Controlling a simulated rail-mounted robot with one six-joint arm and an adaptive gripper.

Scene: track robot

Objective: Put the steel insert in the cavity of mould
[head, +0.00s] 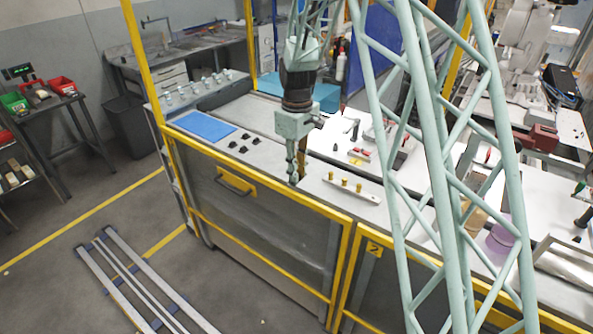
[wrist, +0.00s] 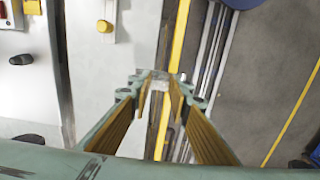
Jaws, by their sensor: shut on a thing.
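My gripper (head: 293,178) points down at the front edge of the bench, left of a white strip. In the wrist view my gripper (wrist: 159,84) has its fingertips closed on a small light-grey piece, the steel insert (wrist: 158,82), mostly hidden between the fingers. The bench edge and the yellow frame rail lie below it. In the head view the insert is too small to make out. I cannot tell with certainty which thing is the mould or where its cavity is.
A white strip (head: 352,188) with yellow pegs lies right of my gripper. Several small black pieces (head: 240,144) and a blue mat (head: 203,126) lie left. Tools, including a red-handled one (head: 360,152), lie behind. Bare bench top (head: 262,121) shows behind the black pieces.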

